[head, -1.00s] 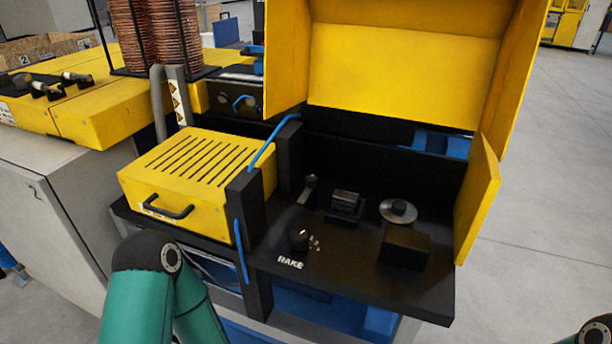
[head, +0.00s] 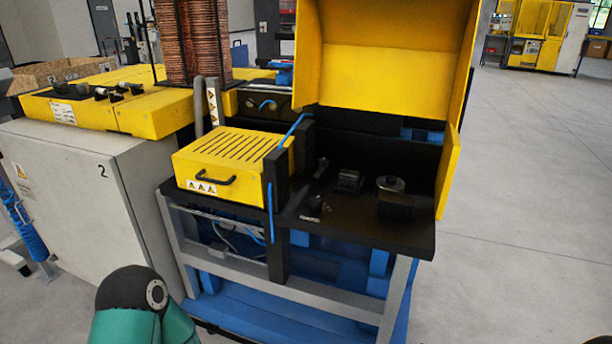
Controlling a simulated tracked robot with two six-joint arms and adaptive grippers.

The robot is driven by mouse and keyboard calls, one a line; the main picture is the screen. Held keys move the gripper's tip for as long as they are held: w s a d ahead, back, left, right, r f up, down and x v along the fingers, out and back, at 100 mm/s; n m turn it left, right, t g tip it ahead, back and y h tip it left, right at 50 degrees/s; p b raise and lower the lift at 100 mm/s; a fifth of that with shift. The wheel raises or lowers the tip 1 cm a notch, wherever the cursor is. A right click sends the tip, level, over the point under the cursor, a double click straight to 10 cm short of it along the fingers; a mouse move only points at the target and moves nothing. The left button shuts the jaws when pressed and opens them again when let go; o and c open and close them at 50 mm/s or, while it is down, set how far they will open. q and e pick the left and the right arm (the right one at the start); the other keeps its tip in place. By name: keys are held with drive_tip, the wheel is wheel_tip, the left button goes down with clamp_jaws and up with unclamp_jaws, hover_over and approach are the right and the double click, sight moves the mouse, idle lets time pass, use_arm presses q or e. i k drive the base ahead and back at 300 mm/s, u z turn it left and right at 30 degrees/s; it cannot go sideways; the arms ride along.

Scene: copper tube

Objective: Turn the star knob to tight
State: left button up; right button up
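A small dark knob (head: 313,197) sits near the front left of the black work plate (head: 345,226), just behind a short white label (head: 310,218). It looks like the star knob, but it is too small and dark here to tell its shape or its setting. Behind it to the right are a dark block (head: 349,178) and a round metal disc (head: 390,184). Neither gripper is in view.
A yellow hood (head: 385,75) stands open over the plate, with a yellow side panel (head: 448,172) at its right. A yellow slotted box (head: 222,160) and a black post (head: 275,180) stand left of the plate. The floor (head: 520,240) on the right is clear.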

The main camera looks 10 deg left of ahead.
sight(323, 163)
drive_tip(key=u, duration=0.1)
drive_tip(key=k, duration=0.4)
drive_tip(key=u, duration=0.65)
drive_tip(key=i, duration=0.85)
drive_tip(key=u, duration=0.1)
